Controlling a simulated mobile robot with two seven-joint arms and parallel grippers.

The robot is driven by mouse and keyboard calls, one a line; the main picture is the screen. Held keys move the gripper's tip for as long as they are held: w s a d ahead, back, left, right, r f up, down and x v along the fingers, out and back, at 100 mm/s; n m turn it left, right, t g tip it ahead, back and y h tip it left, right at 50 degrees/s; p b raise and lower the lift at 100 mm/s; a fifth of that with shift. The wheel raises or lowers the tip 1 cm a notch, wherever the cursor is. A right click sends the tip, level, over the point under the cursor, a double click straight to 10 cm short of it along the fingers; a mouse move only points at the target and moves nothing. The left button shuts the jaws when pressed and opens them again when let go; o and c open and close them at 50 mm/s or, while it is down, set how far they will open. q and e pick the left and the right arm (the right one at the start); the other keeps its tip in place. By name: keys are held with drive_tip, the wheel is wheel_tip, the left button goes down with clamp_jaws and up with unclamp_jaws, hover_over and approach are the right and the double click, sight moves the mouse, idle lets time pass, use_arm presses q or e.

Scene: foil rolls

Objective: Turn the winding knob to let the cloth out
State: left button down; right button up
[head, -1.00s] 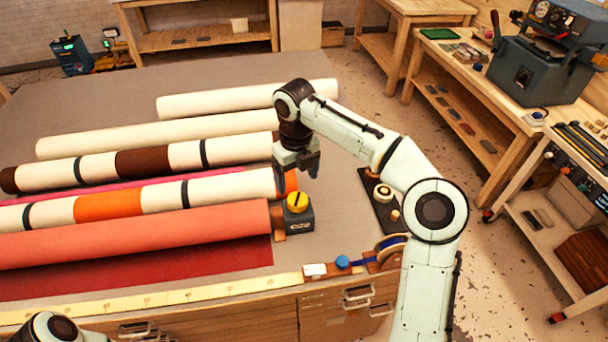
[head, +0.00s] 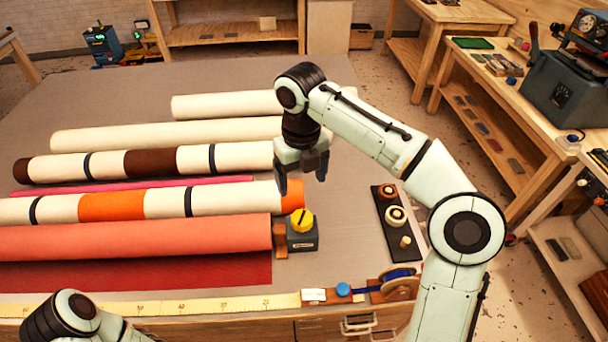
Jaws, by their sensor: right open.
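The yellow winding knob (head: 302,220) sits on a small dark grey box (head: 302,240) at the right end of the rolls. A coral roll (head: 140,236) lies left of it, with dark red cloth (head: 150,273) spread flat along its front side. A small brown bracket stands between the roll's end and the box. My right gripper (head: 302,184) points down with its fingers apart and empty. In the picture it is just above the knob, apart from it. My left arm shows at the bottom left; its gripper is out of view.
Striped rolls (head: 110,207) and cream rolls (head: 165,137) lie behind the coral one. A dark tray (head: 394,222) with spools is right of the box. A yellow measuring tape (head: 200,305) and a blue knob (head: 343,289) line the front edge. The table behind the rolls is clear.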

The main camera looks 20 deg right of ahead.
sight(302, 217)
wheel_tip(302, 217, down, 13)
drive_tip(key=m, duration=1.8)
drive_tip(key=m+b, duration=0.1)
drive_tip(key=m, duration=1.7)
drive_tip(key=shift+s+r, duration=0.1)
drive_tip(key=shift+r, duration=0.1)
drive_tip(key=shift+f, duration=0.3)
use_arm(q)
drive_tip(key=shift+s+f, duration=0.75)
drive_tip(key=shift+s, duration=0.2)
